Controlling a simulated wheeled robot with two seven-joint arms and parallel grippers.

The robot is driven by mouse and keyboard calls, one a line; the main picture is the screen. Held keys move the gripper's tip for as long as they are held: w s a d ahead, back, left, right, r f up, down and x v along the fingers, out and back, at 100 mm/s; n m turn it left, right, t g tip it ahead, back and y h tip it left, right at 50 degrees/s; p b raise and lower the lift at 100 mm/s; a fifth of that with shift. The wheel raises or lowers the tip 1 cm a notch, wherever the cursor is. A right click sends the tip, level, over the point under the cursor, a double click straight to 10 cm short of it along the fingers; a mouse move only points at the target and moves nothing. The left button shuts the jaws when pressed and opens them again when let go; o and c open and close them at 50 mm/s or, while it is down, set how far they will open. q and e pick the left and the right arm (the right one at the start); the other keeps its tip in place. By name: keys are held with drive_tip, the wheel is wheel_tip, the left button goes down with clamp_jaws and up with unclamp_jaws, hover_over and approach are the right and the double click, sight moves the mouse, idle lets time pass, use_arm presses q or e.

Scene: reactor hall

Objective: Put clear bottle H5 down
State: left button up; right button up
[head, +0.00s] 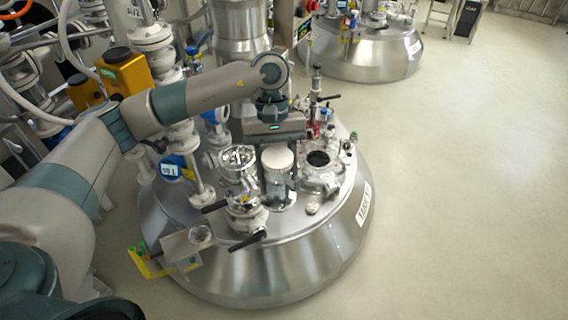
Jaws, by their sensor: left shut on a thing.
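The clear bottle H5 (281,188) has a pale, round lid and see-through sides. It appears upright over the top of the steel reactor vessel (265,272), between a shiny metal fitting on its left and an open round port on its right. My left gripper (278,146) reaches in from above and behind and is shut on the bottle near its lid. The fingertips are mostly hidden by the bottle. I cannot tell whether the bottle's base touches the vessel top. My right gripper is not in view.
A metal fitting with black handles (245,208) stands close left of the bottle. An open port (318,160) lies to the right. Pipes and valves crowd the left and back. A second vessel (362,52) stands farther back. The floor at right is clear.

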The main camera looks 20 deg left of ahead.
sight(270, 178)
use_arm(q)
drive_tip(key=s+m+y, duration=0.1)
drive_tip(key=s+m, duration=0.1)
drive_tip(key=s+r+m, duration=0.1)
drive_tip(key=s+m, duration=0.1)
drive_tip(key=m, duration=0.1)
drive_tip(key=shift+a+y, duration=0.2)
drive_tip(key=shift+y, duration=0.2)
drive_tip(key=shift+s+a+m+g, duration=0.1)
drive_tip(key=shift+s+m+g, duration=0.25)
drive_tip(key=shift+m, duration=0.25)
